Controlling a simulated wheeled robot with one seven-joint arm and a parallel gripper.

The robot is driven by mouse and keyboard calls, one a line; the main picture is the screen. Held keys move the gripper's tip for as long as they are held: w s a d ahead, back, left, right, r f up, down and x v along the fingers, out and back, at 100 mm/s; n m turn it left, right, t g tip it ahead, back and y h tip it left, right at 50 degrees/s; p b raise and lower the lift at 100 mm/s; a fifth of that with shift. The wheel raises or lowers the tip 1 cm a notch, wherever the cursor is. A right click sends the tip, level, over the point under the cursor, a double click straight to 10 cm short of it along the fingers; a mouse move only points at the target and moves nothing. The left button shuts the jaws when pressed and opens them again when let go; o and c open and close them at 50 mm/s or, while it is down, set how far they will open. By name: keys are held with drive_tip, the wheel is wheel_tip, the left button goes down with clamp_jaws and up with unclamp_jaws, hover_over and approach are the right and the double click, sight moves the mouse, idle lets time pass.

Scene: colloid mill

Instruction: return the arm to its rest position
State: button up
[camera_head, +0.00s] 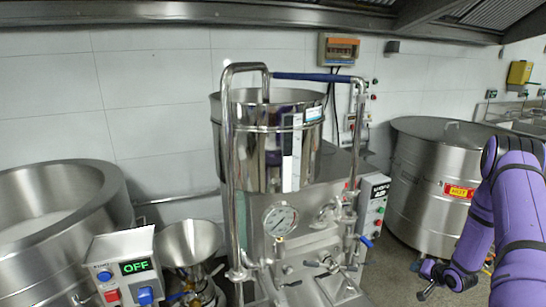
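My purple arm (520,215) is at the right edge of the view, bent, with its forearm (474,240) pointing down. My gripper (429,281) seems to be the small dark end at the lower right, low over the floor in front of the right steel tank. It is too small and dark to tell whether it is open or shut. I see nothing clearly held in it.
The colloid mill's steel hopper (262,145) and pipes stand in the middle. A large lidded tank (420,185) is close behind my arm. An open vat (75,185), a control box reading OFF (125,268) and a funnel (190,242) are at left.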

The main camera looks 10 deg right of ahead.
drive_tip(key=w+a+r+n+g+h, duration=0.1)
drive_tip(key=w+a+r, duration=0.1)
drive_tip(key=r, duration=0.8)
drive_tip(key=w+a+r+n+h, duration=0.1)
drive_tip(key=a+r, duration=0.2)
drive_tip(key=r, duration=0.6)
drive_tip(key=w+a+r+n+g+h, duration=0.1)
drive_tip(key=w+a+r, duration=0.1)
drive_tip(key=r, duration=0.8)
drive_tip(key=s+a+r+n, duration=0.1)
drive_tip(key=s+a+r, duration=0.25)
drive_tip(key=r, duration=0.25)
drive_tip(key=s+a+r+g, duration=0.1)
drive_tip(key=s+a+r, duration=0.1)
drive_tip(key=a+r, duration=0.3)
drive_tip(key=s+a+r+n, duration=0.1)
drive_tip(key=s+a+r, duration=0.25)
drive_tip(key=r, duration=0.25)
drive_tip(key=s+a+r+n+y, duration=0.1)
drive_tip(key=s+a+r, duration=0.1)
drive_tip(key=s+a, duration=0.3)
drive_tip(key=s+a+r+n+g, duration=0.1)
drive_tip(key=s+a+r, duration=0.2)
drive_tip(key=s, duration=1)
drive_tip(key=s+a+r+n+g+y, duration=0.1)
drive_tip(key=s+a+r, duration=0.2)
drive_tip(key=s+a, duration=0.6)
drive_tip(key=shift+n+y, duration=0.3)
